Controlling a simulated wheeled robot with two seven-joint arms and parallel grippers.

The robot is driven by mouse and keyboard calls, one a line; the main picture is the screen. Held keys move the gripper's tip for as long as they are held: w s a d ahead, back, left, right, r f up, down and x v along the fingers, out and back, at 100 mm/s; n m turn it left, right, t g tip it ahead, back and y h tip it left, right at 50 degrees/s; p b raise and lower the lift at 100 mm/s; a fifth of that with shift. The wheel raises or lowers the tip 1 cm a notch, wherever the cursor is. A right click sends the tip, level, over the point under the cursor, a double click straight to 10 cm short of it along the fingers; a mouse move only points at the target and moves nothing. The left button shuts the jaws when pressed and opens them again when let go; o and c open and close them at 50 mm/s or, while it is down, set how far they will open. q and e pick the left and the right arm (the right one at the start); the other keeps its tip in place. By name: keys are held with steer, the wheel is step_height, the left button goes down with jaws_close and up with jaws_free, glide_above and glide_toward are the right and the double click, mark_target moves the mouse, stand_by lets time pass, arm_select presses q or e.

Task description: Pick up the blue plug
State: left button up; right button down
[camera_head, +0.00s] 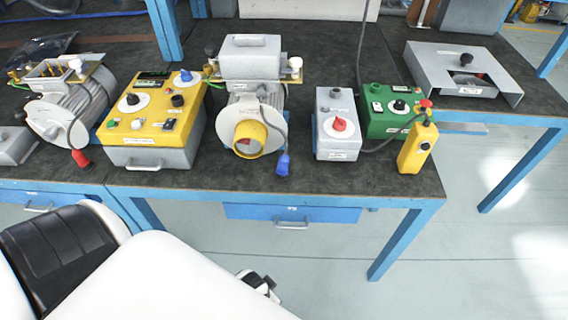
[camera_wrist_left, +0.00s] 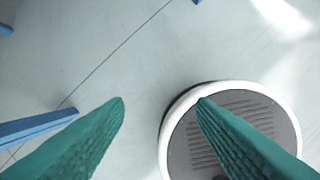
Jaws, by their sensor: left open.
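My right gripper is not in view.
A yellow control box (camera_head: 155,120), a grey box with a red knob (camera_head: 338,125), a green box (camera_head: 388,108) and a yellow pendant (camera_head: 416,148) stand along the bench. The floor in front is clear.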

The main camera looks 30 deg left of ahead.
arm_select(q)
steer(key=w+r+t, duration=0.1)
steer(key=w+r, duration=0.2)
steer(key=r, duration=0.9)
steer(key=n+t+y, duration=0.1)
steer(key=n+t, duration=0.2)
steer(key=t, duration=0.9)
glide_toward(281, 163)
steer(key=f, duration=0.2)
steer(key=s+a+f, duration=0.1)
steer(key=shift+f, duration=0.2)
steer(key=w+t, duration=0.1)
steer(key=w, duration=0.1)
steer(key=w+r+m+h, duration=0.1)
steer(key=w, duration=0.2)
steer(key=w+t+h, duration=0.1)
steer(key=w, duration=0.1)
steer(key=shift+w+r+m+t+p, duration=0.2)
steer(key=shift+r+m+t+p, duration=0.05)
steer(key=shift+m+t+p, duration=0.05)
steer(key=w, duration=0.4)
steer(key=shift+w+d+f+p, duration=0.1)
steer(key=shift+w+d+p, duration=0.1)
steer(key=shift+d+p, duration=0.1)
